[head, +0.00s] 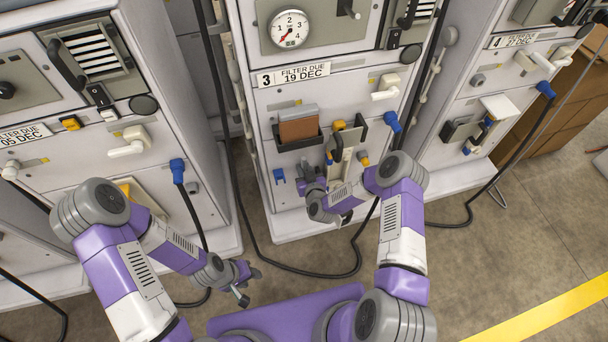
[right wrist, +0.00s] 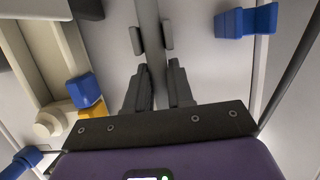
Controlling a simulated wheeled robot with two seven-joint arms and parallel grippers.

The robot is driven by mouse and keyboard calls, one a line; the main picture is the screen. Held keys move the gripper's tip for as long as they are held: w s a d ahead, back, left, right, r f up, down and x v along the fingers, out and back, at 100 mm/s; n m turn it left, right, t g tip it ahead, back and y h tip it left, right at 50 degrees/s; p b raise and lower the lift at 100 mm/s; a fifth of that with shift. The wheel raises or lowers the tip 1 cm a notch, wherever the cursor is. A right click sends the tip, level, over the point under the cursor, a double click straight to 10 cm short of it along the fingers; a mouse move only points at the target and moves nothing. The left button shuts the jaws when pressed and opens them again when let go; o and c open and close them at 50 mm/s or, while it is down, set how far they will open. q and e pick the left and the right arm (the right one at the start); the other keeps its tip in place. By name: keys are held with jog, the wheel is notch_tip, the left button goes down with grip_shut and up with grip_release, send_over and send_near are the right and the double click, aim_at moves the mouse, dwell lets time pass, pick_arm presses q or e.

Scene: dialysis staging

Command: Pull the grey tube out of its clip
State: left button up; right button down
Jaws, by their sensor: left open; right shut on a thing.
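The grey tube (right wrist: 154,60) runs upright through the middle of the right wrist view. Two small grey blocks, which look like its clip (right wrist: 137,41), flank it just beyond my fingertips. My right gripper (right wrist: 158,82) is shut on the tube, one dark finger on each side. In the head view my right gripper (head: 311,180) is at the lower front of machine 3, and I cannot make out the tube or clip there. I cannot tell whether the tube is still seated in the clip. My left gripper (head: 249,284) is open and empty, low above the floor.
Machine 3 (head: 345,95) has a blue hook (head: 279,175) and a yellow knob (head: 362,158) near my right gripper. The blue hook also shows in the right wrist view (right wrist: 246,21). Black cables (head: 262,238) hang to the floor. Other machines stand on both sides.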

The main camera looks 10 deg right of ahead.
jog(key=shift+s, duration=0.2)
jog(key=shift+s+p, duration=0.4)
jog(key=shift+s, duration=0.4)
jog(key=shift+s, duration=0.65)
jog(key=shift+s+d+p, duration=0.15)
jog(key=shift+s+p, duration=0.75)
jog(key=shift+s, duration=1.2)
